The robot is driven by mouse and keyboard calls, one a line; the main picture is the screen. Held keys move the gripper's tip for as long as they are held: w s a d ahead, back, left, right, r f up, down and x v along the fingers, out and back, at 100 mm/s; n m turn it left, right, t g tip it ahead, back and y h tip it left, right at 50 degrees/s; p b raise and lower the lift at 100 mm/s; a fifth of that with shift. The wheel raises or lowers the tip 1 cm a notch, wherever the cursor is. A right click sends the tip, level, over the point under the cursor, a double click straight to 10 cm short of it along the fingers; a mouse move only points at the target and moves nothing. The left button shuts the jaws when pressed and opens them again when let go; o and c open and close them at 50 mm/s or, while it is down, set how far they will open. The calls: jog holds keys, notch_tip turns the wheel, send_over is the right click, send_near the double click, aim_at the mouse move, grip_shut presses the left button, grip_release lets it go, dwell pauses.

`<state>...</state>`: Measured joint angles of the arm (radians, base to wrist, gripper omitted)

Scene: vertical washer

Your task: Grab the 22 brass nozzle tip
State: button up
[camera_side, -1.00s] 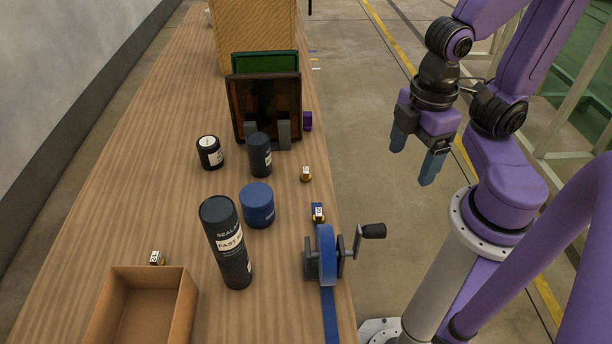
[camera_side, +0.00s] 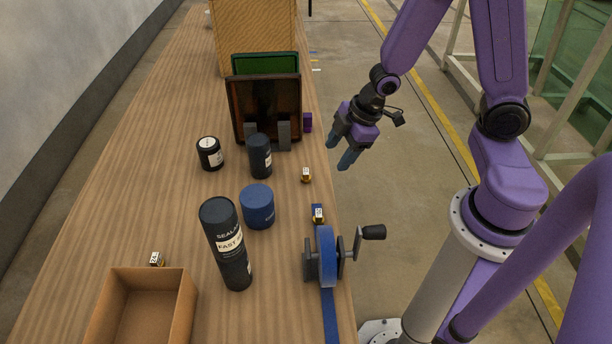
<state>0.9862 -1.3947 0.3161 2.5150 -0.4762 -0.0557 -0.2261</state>
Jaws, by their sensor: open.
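Three small brass pieces with white labels stand on the wooden table. One brass nozzle tip (camera_side: 306,176) is near the right edge. A second brass nozzle tip (camera_side: 318,215) is just behind the blue tape roll. A third brass nozzle tip (camera_side: 156,259) is at the left, behind the cardboard box. Their label numbers are too small to read surely, so I cannot tell which is the 22. My gripper (camera_side: 338,157) is open and empty, its blue fingers pointing down. In the picture it is above and right of the first tip, apart from it.
A blue tape roll with a crank (camera_side: 327,258) stands at the right edge. A tall black can (camera_side: 226,245), a blue jar (camera_side: 257,207) and dark jars (camera_side: 260,155) fill the middle. An open cardboard box (camera_side: 187,300) is front left. Framed panels (camera_side: 238,108) stand behind. The left table side is clear.

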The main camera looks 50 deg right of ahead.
aim_at(305, 171)
jog(key=d+f+m+t+y, duration=0.4)
jog(key=d+f+t+y, duration=0.2)
jog(key=d+y, duration=0.15)
jog(key=x, duration=1)
jog(key=shift+s+d+f, duration=0.1)
jog(key=shift+d+f, duration=0.05)
jog(key=shift+f, duration=0.15)
jog(key=shift+d+x, duration=0.2)
jog(key=shift+x, duration=3)
jog(key=shift+f, duration=0.1)
jog(key=c, duration=1.1)
